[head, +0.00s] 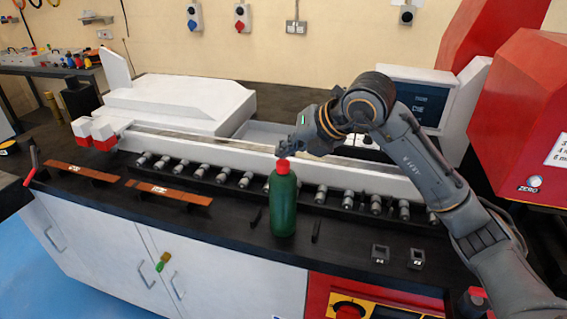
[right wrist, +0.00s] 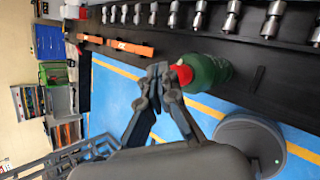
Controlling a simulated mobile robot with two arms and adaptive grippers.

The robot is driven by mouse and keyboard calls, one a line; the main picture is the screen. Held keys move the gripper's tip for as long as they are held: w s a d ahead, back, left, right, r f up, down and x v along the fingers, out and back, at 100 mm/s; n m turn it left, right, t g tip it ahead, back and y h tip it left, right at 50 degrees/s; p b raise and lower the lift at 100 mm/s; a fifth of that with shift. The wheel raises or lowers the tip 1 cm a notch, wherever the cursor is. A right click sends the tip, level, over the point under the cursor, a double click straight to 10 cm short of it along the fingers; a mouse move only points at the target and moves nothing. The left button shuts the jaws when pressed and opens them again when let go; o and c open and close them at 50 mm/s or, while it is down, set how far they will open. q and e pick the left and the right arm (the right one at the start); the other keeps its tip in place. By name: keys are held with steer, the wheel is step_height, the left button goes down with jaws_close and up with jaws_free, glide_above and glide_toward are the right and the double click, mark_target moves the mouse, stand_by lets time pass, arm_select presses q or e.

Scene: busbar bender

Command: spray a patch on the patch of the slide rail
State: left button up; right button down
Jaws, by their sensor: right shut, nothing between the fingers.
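A green spray bottle with a red cap (head: 283,205) stands upright on the black bench top, near its front edge. It also shows in the right wrist view (right wrist: 208,73), with the red cap beside the fingertips. My right gripper (head: 287,150) is just above the cap, fingers shut and empty. In the right wrist view the closed fingertips (right wrist: 158,72) overlap the cap's edge; I cannot tell whether they touch it. A long pale rail (head: 210,146), perhaps the slide rail, runs along the machine behind the bottle. I cannot make out a patch on it. My left gripper is not in view.
A row of metal rollers (head: 245,180) lies before the rail. Copper-coloured bars (head: 168,192) lie at the left. Small dark tools lie beside the bottle, and two small metal blocks (head: 381,253) sit to its right. A red machine housing (head: 520,110) stands at the right.

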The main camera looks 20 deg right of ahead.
mark_target(287, 163)
steer(key=shift+f+b, duration=0.45)
steer(key=shift+f, duration=0.1)
stand_by(0.5)
steer(key=shift+r, duration=0.1)
steer(key=shift+r+p, duration=0.55)
steer(key=shift+r, duration=0.2)
step_height(287, 163, up, 6)
steer(key=p, duration=0.4)
stand_by(1.9)
